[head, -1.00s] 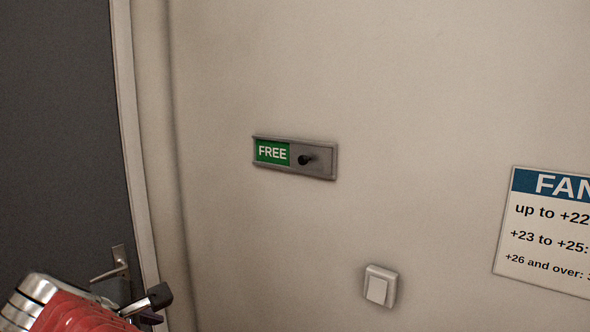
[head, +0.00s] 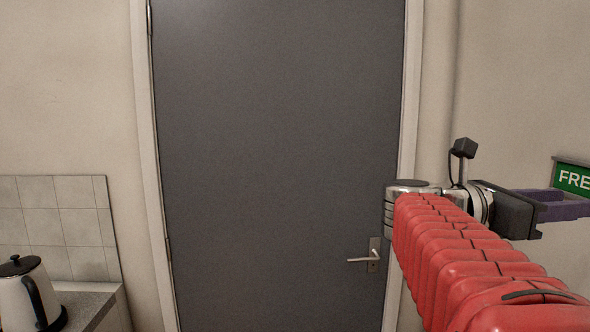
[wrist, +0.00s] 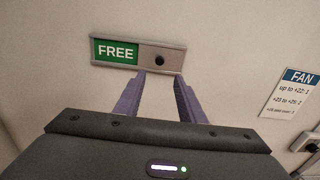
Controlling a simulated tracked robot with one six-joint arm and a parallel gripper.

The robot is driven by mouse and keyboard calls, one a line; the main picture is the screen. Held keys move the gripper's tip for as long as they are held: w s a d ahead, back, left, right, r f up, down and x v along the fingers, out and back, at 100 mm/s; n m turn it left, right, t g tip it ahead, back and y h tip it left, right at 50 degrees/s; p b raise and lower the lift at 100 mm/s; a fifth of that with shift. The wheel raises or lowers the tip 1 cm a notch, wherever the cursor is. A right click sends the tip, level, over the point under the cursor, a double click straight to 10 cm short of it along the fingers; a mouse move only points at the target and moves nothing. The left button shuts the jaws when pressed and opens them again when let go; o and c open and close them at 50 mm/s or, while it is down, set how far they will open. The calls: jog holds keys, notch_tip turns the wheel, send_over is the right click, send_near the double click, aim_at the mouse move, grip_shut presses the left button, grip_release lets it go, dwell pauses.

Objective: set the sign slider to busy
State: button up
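The sign slider (wrist: 138,53) is a grey wall plate. Its green left part reads FREE, and a dark round knob (wrist: 160,61) sits on the grey cover to the right. In the head view only the sign's green left end (head: 573,178) shows at the right edge; the knob is out of that view. My gripper (wrist: 158,78) is open and empty in the wrist view. Its two purple fingers stand apart, with tips just below the knob in the picture. I cannot tell the remaining distance to the wall.
A grey door (head: 280,150) with a lever handle (head: 365,259) fills the middle of the head view. A kettle (head: 35,292) stands on a counter (head: 88,308) at lower left. A FAN notice (wrist: 291,93) hangs right of the sign.

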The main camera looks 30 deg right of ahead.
jog(key=x, duration=1.3)
jog(key=shift+d, duration=0.45)
grip_shut()
dwell(0.4)
